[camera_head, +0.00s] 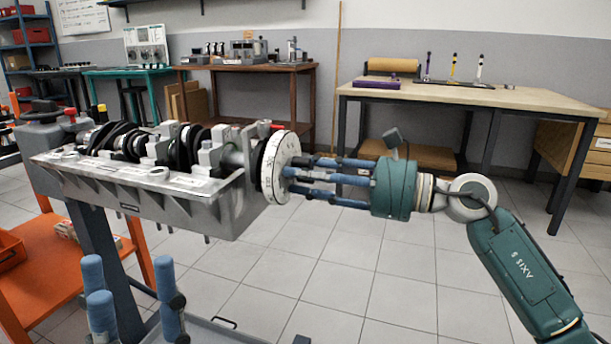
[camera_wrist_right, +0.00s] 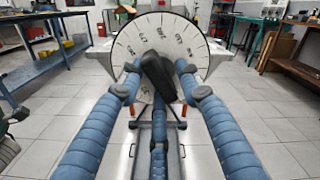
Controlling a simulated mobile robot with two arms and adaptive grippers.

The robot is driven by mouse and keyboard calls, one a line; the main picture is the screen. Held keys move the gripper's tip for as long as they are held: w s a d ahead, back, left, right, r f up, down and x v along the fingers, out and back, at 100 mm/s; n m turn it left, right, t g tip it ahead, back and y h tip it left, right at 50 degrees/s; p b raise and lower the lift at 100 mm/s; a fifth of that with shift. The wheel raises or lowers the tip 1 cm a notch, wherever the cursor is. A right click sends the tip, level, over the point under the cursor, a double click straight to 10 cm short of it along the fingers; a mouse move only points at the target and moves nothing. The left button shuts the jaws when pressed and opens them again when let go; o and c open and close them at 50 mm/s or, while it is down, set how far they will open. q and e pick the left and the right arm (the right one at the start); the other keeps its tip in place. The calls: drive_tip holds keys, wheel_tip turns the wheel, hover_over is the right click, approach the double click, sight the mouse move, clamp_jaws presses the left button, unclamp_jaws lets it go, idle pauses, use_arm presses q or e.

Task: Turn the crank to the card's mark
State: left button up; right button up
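The crankshaft (camera_head: 185,145) lies in a grey engine block (camera_head: 215,207) on a stand. A white disc with marks and numbers around its rim (camera_head: 279,166) is at its right end and faces my right gripper (camera_head: 292,174). In the right wrist view the disc (camera_wrist_right: 205,48) fills the top middle, with a black piece (camera_wrist_right: 155,70) in front of its centre. My right gripper's blue fingers reach the disc around this piece; whether they grip it is unclear. My left gripper (camera_head: 130,275) has its fingers up and apart, empty, at the lower left. I cannot make out the card.
An orange cart (camera_head: 45,290) stands at the lower left beside the engine stand. A wooden-topped bench (camera_head: 480,95) is at the back right, and a brown table (camera_head: 245,67) with parts is at the back. The tiled floor right of the stand is clear.

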drive_tip(key=shift+o, duration=0.3)
drive_tip(key=shift+s+f, duration=0.1)
drive_tip(key=shift+d, duration=0.4)
drive_tip(key=v, duration=1.1)
drive_tip(key=shift+s, duration=0.15)
